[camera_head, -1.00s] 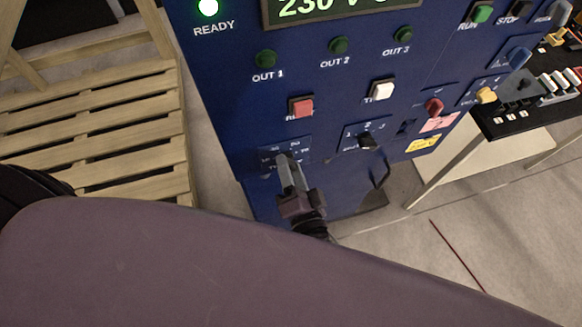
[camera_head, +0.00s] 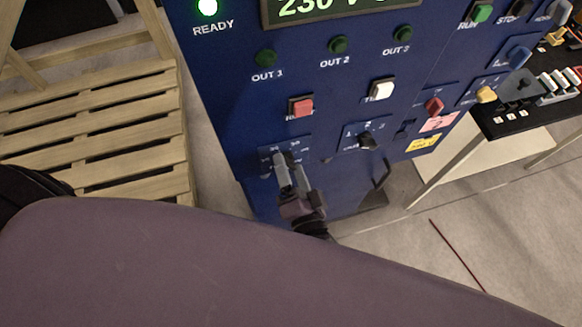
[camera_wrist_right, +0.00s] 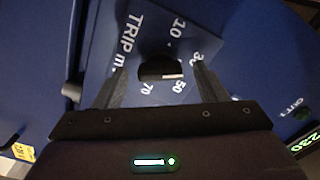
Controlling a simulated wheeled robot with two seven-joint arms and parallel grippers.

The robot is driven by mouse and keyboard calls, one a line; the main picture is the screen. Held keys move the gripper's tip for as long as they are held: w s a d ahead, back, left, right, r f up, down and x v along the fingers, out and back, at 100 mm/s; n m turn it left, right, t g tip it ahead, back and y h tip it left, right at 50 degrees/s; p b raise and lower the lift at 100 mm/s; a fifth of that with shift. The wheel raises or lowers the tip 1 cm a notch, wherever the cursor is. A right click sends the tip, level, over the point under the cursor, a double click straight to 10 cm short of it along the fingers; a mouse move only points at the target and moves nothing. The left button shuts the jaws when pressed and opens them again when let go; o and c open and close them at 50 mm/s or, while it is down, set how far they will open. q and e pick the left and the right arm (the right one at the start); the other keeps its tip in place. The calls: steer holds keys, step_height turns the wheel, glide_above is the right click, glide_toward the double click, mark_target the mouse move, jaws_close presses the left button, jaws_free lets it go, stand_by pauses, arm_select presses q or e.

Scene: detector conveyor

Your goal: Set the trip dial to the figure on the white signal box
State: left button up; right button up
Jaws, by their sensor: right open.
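The trip dial (camera_wrist_right: 158,68) is a round black knob on a blue plate marked TRIP, with white figures such as 10, 30, 50 and 70 around it, in the right wrist view. My right gripper (camera_wrist_right: 160,84) is open, with one finger on each side of the knob; I cannot tell whether they touch it. In the head view my right gripper (camera_head: 285,160) is in front of the dial plate (camera_head: 267,153) and hides the knob. I cannot make out the white signal box in either view. My left gripper is not in view.
The blue cabinet (camera_head: 225,105) has a red button (camera_head: 301,106), a white button (camera_head: 382,89) and a black selector (camera_head: 367,142) near the dial. A wooden pallet (camera_head: 95,125) is at left, a table with parts (camera_head: 500,125) at right. My arm covers the lower picture.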

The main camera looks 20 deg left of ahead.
steer(key=b+v, duration=0.2)
steer(key=v, duration=0.5)
steer(key=shift+s+d, duration=0.2)
steer(key=shift+s, duration=0.05)
steer(key=shift+f, duration=0.15)
